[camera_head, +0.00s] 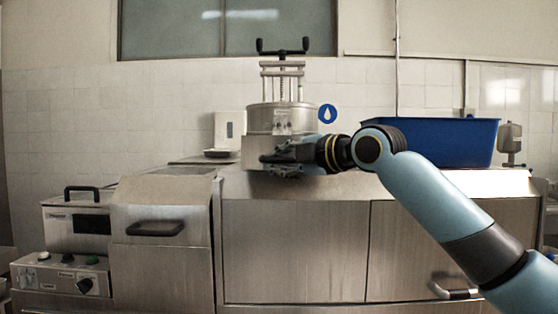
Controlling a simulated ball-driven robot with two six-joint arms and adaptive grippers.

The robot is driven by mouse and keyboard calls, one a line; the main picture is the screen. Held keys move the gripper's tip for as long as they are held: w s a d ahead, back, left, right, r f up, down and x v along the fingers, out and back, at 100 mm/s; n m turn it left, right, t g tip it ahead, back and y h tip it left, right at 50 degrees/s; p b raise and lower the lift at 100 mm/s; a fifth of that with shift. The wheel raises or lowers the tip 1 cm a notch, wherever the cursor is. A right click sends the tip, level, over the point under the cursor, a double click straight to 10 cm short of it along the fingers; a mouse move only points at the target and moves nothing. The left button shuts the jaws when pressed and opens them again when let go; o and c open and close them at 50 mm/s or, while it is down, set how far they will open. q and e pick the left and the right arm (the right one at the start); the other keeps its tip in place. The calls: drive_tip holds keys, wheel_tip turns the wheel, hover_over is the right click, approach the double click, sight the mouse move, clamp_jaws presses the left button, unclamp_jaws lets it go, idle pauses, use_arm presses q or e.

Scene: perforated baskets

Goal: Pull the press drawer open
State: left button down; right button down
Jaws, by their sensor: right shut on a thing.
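The metal press (265,118) stands on the steel counter, with a black T-shaped handle on its screw and a round body. Its boxy lower part, where the press drawer (252,150) appears to be, is mostly behind my right gripper. My right gripper (270,164) reaches in from the right and is shut at the front of this lower part. It seems to hold the drawer's handle, but the handle itself is hidden by the fingers. How far the drawer is out cannot be told. My left gripper is not in view.
A blue bin (455,141) stands on the counter at right, behind my right arm. A steel unit with a black handle (155,229) and a control box (62,277) are at left. Cabinet doors (295,252) lie below the counter edge. A small dispenser (229,130) stands left of the press.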

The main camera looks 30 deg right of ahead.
drive_tip(key=shift+s+a+r, duration=0.25)
drive_tip(key=shift+s, duration=0.15)
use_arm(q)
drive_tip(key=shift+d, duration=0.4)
use_arm(e)
drive_tip(key=c, duration=1.6)
unclamp_jaws()
drive_tip(key=shift+c, duration=0.2)
drive_tip(key=shift+o, duration=0.2)
drive_tip(key=shift+f, duration=0.1)
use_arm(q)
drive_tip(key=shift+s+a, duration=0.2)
use_arm(e)
drive_tip(key=v, duration=0.7)
drive_tip(key=shift+s, duration=0.3)
